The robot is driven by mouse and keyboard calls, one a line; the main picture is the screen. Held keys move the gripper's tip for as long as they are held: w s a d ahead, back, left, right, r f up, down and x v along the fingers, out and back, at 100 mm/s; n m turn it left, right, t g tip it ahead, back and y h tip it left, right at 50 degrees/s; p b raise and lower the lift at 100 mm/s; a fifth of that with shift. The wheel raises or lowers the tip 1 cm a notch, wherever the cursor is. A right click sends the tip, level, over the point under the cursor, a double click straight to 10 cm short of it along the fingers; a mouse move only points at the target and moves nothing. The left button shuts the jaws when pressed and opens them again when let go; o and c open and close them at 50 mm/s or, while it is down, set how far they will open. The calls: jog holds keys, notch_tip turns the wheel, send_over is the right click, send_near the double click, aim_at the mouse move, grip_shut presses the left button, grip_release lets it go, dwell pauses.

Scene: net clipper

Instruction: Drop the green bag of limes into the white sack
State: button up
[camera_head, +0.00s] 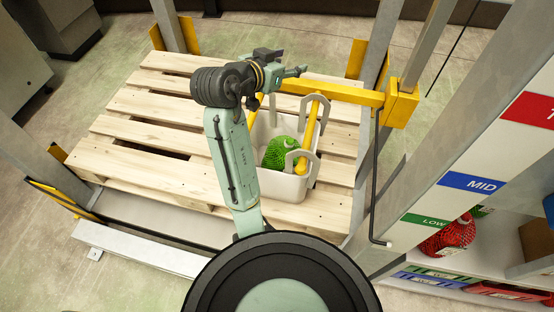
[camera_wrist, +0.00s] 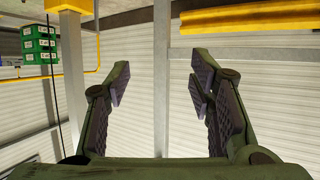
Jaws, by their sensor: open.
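The green net bag of limes (camera_head: 281,152) lies inside the white sack (camera_head: 286,187), which looks like an open, stiff-sided white container with yellow bars and grey brackets along its rim. The sack sits on the right part of a wooden pallet. My gripper (camera_head: 298,71) is above and behind the sack, pointing right, apart from the bag. In the wrist view my gripper (camera_wrist: 160,85) has its fingers spread wide with nothing between them.
The wooden pallet (camera_head: 135,127) has bare slats on the left. A yellow horizontal beam (camera_head: 340,93) runs behind the sack to a grey post. On the right, a shelf labelled LOW and MID holds a red net bag (camera_head: 449,238). Green crates (camera_wrist: 38,45) show in the wrist view.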

jog(key=v, duration=1.1)
jog(key=shift+s+r, duration=0.2)
jog(key=shift+a, duration=0.15)
